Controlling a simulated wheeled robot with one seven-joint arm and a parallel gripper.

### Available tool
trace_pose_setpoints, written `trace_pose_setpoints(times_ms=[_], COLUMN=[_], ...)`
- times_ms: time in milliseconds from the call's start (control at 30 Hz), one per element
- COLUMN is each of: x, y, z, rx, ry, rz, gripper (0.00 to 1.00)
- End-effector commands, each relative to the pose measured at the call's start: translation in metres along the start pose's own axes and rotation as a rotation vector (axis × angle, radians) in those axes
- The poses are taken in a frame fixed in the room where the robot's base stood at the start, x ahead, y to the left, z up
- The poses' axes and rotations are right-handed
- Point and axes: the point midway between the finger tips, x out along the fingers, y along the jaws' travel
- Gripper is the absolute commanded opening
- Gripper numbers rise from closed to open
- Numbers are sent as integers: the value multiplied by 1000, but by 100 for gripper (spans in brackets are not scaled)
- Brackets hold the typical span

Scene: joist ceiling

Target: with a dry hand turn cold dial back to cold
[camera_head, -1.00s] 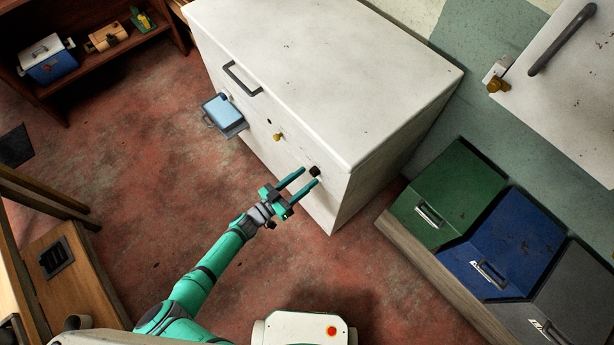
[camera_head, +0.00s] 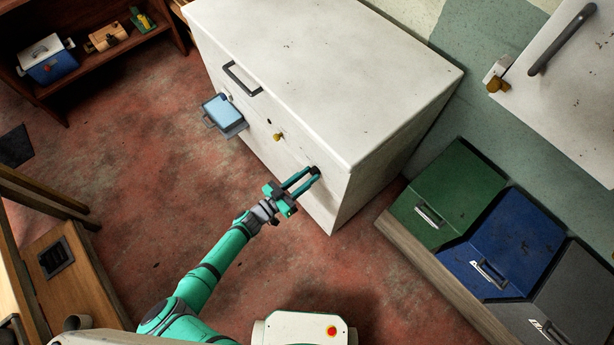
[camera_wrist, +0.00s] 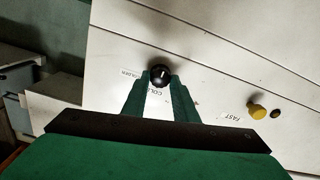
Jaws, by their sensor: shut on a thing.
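The cold dial (camera_wrist: 160,76) is a round black knob with a white mark, on the front of the white chest freezer (camera_head: 330,60). Labels beside it read "COLDER" and "COLD", partly hidden by my fingers in the wrist view. In the head view the dial (camera_head: 315,171) is a small dark spot near the front's right end. My gripper (camera_head: 306,178) has its green fingers closed on the dial, one on each side. The fingers also show in the wrist view (camera_wrist: 160,88).
A yellow knob (camera_wrist: 257,111) labelled "FAST" sits along the same front. A blue container on a small shelf (camera_head: 224,114) juts out from the front further left. Green, blue and grey bins (camera_head: 500,240) stand right of the freezer. The red floor before it is clear.

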Motion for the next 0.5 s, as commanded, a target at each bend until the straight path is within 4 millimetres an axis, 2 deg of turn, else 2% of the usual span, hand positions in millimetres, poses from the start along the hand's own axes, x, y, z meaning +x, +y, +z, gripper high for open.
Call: trace_pose_setpoints(times_ms=[267,500], x=[0,0], y=[1,1], z=[0,0], rx=[153,372], ry=[1,1], rz=[0,-1], gripper=[4,4])
